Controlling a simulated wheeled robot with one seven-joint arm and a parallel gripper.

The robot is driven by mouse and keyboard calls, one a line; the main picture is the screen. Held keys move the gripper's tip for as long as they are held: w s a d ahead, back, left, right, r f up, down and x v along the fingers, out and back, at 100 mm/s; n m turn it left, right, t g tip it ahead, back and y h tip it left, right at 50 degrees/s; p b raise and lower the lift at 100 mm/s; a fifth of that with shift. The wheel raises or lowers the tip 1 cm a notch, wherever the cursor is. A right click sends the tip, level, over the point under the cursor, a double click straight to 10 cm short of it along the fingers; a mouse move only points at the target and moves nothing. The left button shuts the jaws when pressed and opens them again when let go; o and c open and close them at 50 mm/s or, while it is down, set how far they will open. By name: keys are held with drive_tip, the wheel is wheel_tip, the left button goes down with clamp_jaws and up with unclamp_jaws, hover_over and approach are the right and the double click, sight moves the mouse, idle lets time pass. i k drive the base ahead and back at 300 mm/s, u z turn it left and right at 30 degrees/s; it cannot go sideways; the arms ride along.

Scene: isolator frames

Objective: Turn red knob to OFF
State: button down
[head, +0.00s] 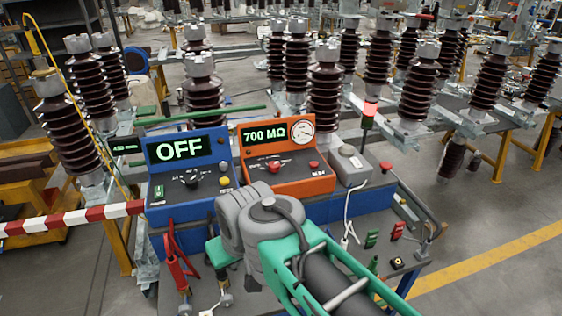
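The red knob (274,167) sits on the sloping dark panel of an orange instrument (285,190). The instrument's display (268,136) reads 700 MΩ, beside a round dial gauge (302,132). The knob's pointer is too small to read. A separate red button (314,165) is to the right on the same panel. My grey and green arm reaches in from the lower right, its grey joints just in front of the orange instrument. The knob stays visible above them, with nothing seen touching it.
A blue instrument (186,205) reading OFF, with a black knob (192,181), stands to the left. A grey box (350,168) and a red mushroom button (386,166) are at right. Red clamps (177,262) lie front left. Tall ribbed insulators (325,88) stand close behind.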

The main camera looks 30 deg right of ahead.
sight(273, 166)
drive_tip(key=z, duration=0.5)
drive_tip(key=k, duration=0.65)
drive_tip(key=z, duration=0.6)
drive_tip(key=i, duration=1.05)
drive_tip(key=u, duration=0.55)
